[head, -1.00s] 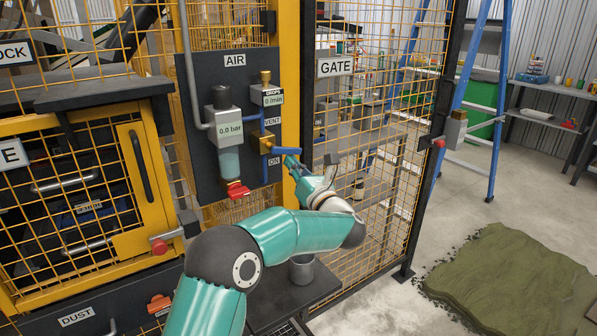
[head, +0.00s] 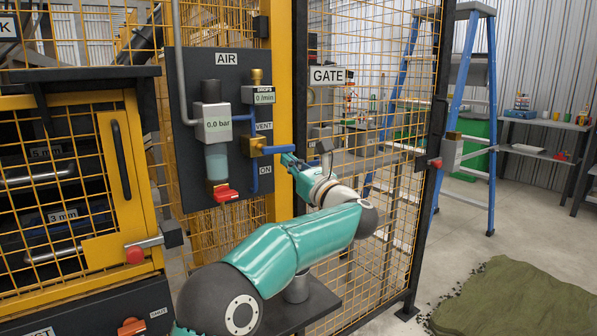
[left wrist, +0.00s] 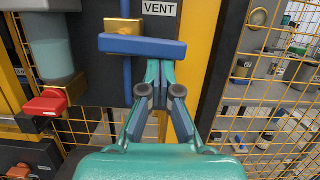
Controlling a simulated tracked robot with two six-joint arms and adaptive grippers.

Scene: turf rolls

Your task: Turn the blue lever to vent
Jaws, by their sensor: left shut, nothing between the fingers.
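The blue lever (head: 279,149) sticks out to the right from a brass valve (head: 254,146) on the dark AIR panel. It lies about level, between the VENT label (head: 264,126) above and the ON label (head: 265,170) below. The lever (left wrist: 142,47) also shows level in the left wrist view, under the VENT label. My left gripper (head: 287,160) is shut and empty, its fingertips (left wrist: 160,66) just under the lever's right end. I cannot tell whether they touch it. My right gripper is out of view.
A gauge (head: 217,124) reading 0.0 bar and a red handle (head: 225,194) are left of the valve. A yellow post (head: 284,90) and a mesh gate (head: 380,200) stand close on the right. A turf piece (head: 515,300) lies on the floor.

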